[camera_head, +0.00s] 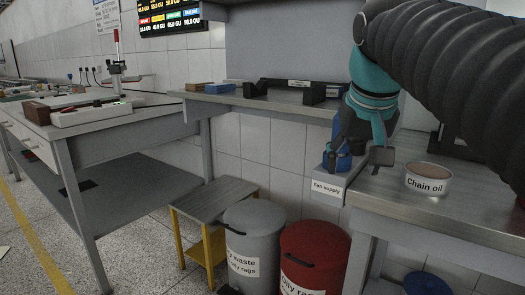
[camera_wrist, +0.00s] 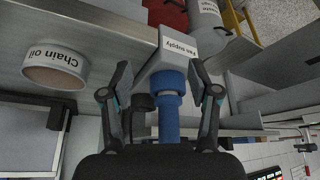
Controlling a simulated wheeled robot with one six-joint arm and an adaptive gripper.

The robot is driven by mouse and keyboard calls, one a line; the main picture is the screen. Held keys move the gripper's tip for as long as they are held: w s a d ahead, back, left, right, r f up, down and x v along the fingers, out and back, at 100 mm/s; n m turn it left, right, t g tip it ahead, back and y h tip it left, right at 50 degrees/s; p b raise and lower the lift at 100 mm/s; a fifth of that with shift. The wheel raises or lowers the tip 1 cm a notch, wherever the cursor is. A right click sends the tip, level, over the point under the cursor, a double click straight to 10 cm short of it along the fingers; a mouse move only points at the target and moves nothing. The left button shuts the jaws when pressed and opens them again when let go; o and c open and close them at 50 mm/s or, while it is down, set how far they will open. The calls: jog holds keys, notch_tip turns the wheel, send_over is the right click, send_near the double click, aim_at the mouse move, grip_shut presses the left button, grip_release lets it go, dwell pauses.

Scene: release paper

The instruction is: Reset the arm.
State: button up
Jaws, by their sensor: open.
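My arm comes in from the upper right of the head view. It ends in my gripper (camera_head: 357,160), which points down by the front left corner of the right-hand bench. The gripper is open. In the wrist view my gripper (camera_wrist: 160,95) has its two fingers apart, one on each side of a blue fitting (camera_wrist: 169,104). The fitting stands on a white block labelled "Fan supply" (camera_wrist: 182,46); in the head view the block (camera_head: 328,189) sits at the bench edge. I cannot tell whether either finger touches the fitting, which the gripper partly hides.
A "Chain oil" tin (camera_head: 428,180) stands on the right-hand bench (camera_head: 400,207), right of my gripper. A grey bin (camera_head: 254,240) and a red bin (camera_head: 314,262) stand below. A shelf (camera_head: 290,100) with dark holders lies behind. A workbench (camera_head: 110,140) stands at left.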

jog(key=s+f, duration=0.6)
jog(key=f, duration=0.6)
jog(key=s+f+n, duration=0.1)
jog(key=s+f, duration=0.6)
jog(key=f, duration=0.5)
jog(key=shift+s+t+y+p, duration=0.25)
jog(key=shift+t+y+p, duration=0.05)
jog(key=shift+p, duration=0.15)
jog(key=shift+f, duration=0.1)
